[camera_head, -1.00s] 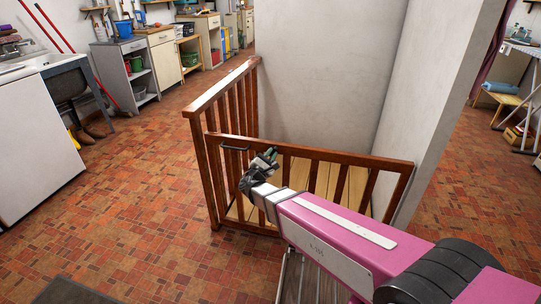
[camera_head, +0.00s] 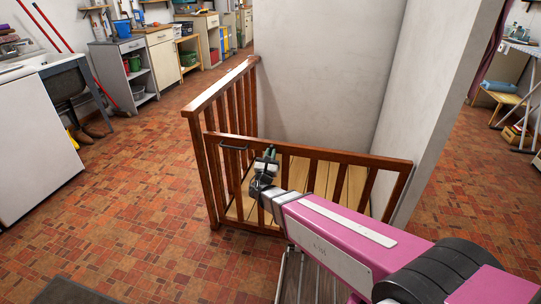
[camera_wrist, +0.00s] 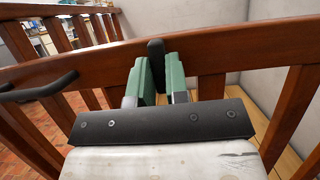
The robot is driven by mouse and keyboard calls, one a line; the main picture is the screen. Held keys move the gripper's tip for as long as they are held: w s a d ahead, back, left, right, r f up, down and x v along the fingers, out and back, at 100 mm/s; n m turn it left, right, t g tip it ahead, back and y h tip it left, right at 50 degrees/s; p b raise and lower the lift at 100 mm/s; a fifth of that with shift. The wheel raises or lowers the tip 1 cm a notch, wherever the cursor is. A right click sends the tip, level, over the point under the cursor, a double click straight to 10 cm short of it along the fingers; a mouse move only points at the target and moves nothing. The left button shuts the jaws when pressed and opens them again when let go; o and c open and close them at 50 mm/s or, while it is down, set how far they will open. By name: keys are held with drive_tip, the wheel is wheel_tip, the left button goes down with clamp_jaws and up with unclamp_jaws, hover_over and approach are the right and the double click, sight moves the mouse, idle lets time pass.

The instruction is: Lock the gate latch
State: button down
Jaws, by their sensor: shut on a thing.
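The brown wooden gate (camera_head: 330,157) stands across the front of a railed wooden landing. Its left end is by the side railing, and I see no clear gap there. A dark upright latch lever (camera_wrist: 156,52) shows at the gate's top rail in the wrist view. My gripper (camera_wrist: 160,75) has its green fingers on either side of this lever and is shut on it. In the head view my gripper (camera_head: 269,160) is at the gate's top rail, and the lever is too small to make out. A black bar handle (camera_head: 233,148) is on the gate left of my gripper.
The side railing (camera_head: 222,88) runs back to the pale wall (camera_head: 320,70). Tiled floor (camera_head: 120,210) is open to the left of the gate. A white appliance (camera_head: 35,135) and cabinets (camera_head: 164,52) stand farther left and back.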

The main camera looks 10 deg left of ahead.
idle(0.4)
drive_tip(key=c, duration=1.1)
unclamp_jaws()
drive_tip(key=v, duration=1.1)
drive_tip(key=shift+w+r, duration=0.1)
